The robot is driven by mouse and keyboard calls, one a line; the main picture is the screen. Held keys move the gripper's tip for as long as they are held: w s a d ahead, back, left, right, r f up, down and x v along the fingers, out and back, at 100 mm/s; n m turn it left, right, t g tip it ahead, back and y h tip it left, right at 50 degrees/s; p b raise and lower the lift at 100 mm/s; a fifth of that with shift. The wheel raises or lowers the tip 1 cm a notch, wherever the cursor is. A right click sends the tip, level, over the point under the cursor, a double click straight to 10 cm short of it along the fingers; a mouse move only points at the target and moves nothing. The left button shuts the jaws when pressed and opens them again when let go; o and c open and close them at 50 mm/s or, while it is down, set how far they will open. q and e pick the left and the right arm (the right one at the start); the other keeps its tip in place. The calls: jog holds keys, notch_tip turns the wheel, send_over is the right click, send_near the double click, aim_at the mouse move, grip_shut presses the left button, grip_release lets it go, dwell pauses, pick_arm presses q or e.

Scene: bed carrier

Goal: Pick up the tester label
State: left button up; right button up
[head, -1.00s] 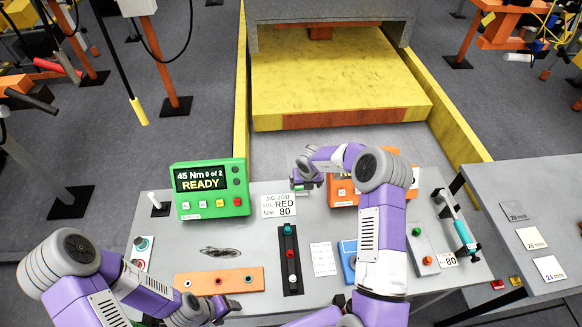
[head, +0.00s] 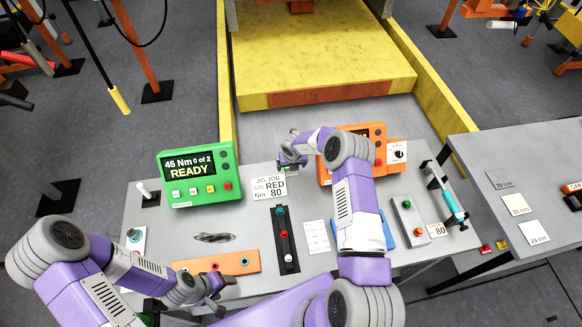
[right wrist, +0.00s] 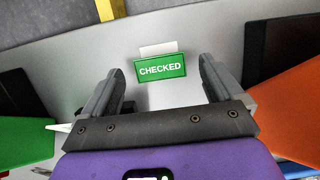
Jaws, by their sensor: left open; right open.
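The tester label, a green plate reading CHECKED (right wrist: 161,69) with a white strip along its far edge, lies on the grey surface in the right wrist view. My right gripper (right wrist: 153,78) is open, one finger on each side of the label with gaps between; I cannot tell how far above it the fingers are. In the head view my right gripper (head: 291,162) is at the back of the table between the green and orange boxes, and the label is not clearly visible there. My left gripper (head: 212,302) is open and empty near the table's front left.
The green READY box (head: 198,176) stands left of my right gripper and the orange box (head: 378,135) right of it. An orange button panel (head: 216,263) and black button strip (head: 285,240) lie nearer. A yellow platform (head: 320,65) is behind.

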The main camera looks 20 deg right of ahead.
jog(key=shift+f+b, duration=0.25)
jog(key=shift+b, duration=0.05)
dwell(0.4)
jog(key=c, duration=1)
